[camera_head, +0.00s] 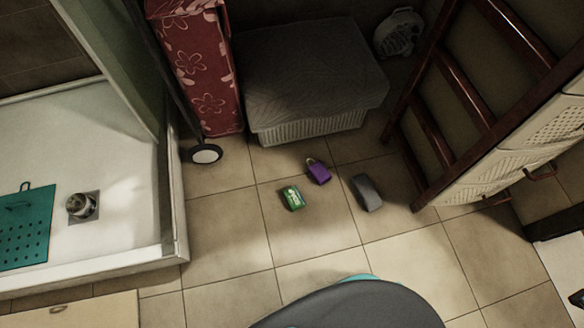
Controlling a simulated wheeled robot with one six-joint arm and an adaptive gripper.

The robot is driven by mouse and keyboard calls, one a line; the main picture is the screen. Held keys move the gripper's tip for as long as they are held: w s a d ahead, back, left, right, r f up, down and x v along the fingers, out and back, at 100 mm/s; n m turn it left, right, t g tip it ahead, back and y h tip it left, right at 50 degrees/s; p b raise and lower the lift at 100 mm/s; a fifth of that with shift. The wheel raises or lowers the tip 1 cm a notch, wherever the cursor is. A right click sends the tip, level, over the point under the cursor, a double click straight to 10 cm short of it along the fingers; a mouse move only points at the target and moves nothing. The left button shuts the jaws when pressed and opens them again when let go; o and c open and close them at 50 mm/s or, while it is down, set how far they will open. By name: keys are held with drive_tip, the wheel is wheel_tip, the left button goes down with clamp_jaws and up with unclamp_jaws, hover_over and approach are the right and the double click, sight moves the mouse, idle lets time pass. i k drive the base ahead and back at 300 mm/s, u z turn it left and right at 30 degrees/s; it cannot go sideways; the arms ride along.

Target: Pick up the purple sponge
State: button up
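A small purple object (319,173) lies on the tiled floor in front of the grey-covered basket; it looks like the purple sponge, with a pale loop at its upper left end. A green item with a pale label (293,198) lies to its lower left, apart from it. A dark grey block (366,192) lies to its lower right, also apart. Nothing covers the purple object. My gripper does not show in this view.
A white shower tray (172,215) with a raised rim is at left. A basket with a grey cover (310,75), a red floral trolley bag (203,70) and a dark red wooden ladder (452,105) stand behind and at right. The floor tiles (320,240) in front are clear.

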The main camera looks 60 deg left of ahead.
sight(320, 174)
drive_tip(key=u, duration=1.9)
drive_tip(key=k, duration=0.35)
drive_tip(key=u, duration=0.7)
drive_tip(key=i, duration=0.6)
drive_tip(key=z, duration=0.15)
